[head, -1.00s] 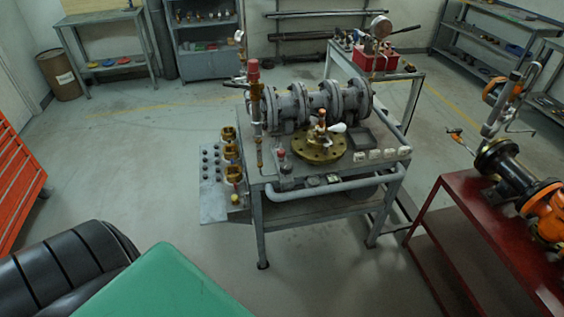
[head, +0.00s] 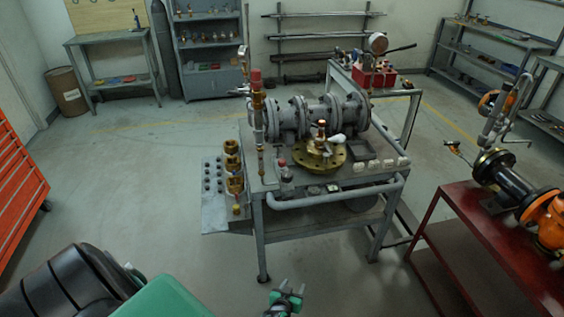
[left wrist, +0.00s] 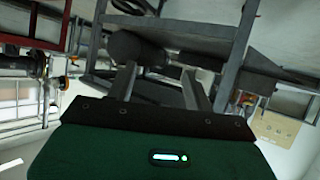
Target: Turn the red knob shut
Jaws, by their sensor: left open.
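Two red parts show on the grey valve bench (head: 225,220): a small red knob (head: 282,163) on a short fitting near its front edge, and a taller red cap (head: 256,80) on the upright brass pipe at its left. I cannot tell from the picture which one the task means. My left gripper (head: 287,286) is at the bottom of the head view, in front of the bench and well apart from both. My right gripper is not in view.
Grey flanged pipe (head: 305,116) and a brass flange (head: 320,158) sit on the bench. A grey rail (head: 330,193) runs along its front. A red table (head: 470,230) with an orange valve stands right. The floor left of the bench is clear.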

